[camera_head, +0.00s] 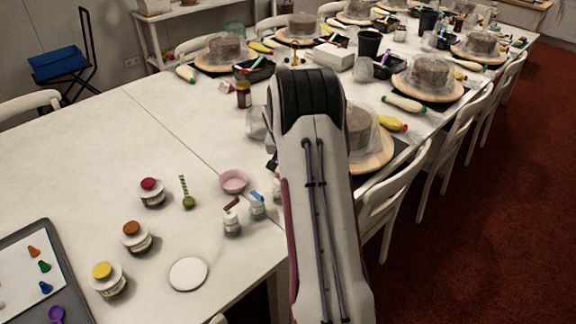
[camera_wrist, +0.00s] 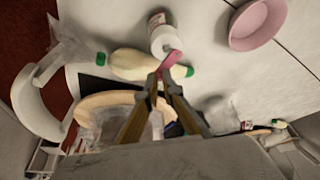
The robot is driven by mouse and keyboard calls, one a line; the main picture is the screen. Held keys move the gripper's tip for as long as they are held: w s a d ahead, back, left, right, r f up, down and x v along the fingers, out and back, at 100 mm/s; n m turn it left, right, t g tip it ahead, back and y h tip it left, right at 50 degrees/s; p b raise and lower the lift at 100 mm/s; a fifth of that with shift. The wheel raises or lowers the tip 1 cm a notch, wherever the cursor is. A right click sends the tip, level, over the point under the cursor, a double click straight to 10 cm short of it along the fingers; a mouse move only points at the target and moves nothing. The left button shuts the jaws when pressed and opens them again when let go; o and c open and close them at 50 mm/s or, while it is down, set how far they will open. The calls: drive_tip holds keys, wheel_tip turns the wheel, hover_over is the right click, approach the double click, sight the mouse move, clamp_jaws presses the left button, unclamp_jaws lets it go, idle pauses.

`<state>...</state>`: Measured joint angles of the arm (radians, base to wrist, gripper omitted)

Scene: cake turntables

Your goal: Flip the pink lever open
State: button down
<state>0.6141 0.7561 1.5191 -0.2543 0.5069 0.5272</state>
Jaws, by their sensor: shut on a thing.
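The pink lever (camera_wrist: 172,60) shows in the wrist view on top of a small white jar (camera_wrist: 163,41) with a printed label. My gripper (camera_wrist: 162,80) reaches up from the bottom of that view. Its two fingertips are close together at the lever's near end, shut on it. The lever's exact angle is hard to tell. In the head view my arm covers the gripper, and I cannot make out the pink lever there.
In the wrist view, a white bottle with a green cap (camera_wrist: 140,65) lies beside the fingertips. The table's left side (camera_head: 80,150) is largely clear.

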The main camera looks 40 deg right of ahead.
drive_tip(key=shift+w+d+n+t+y, duration=0.1)
drive_tip(key=shift+w+n+t+y, duration=0.15)
drive_tip(key=shift+n, duration=0.5)
drive_tip(key=shift+w+n+t+y, duration=0.15)
drive_tip(key=shift+w+n+y, duration=0.1)
drive_tip(key=shift+n, duration=0.5)
drive_tip(key=c, duration=2.2)
unclamp_jaws()
drive_tip(key=shift+v, duration=6)
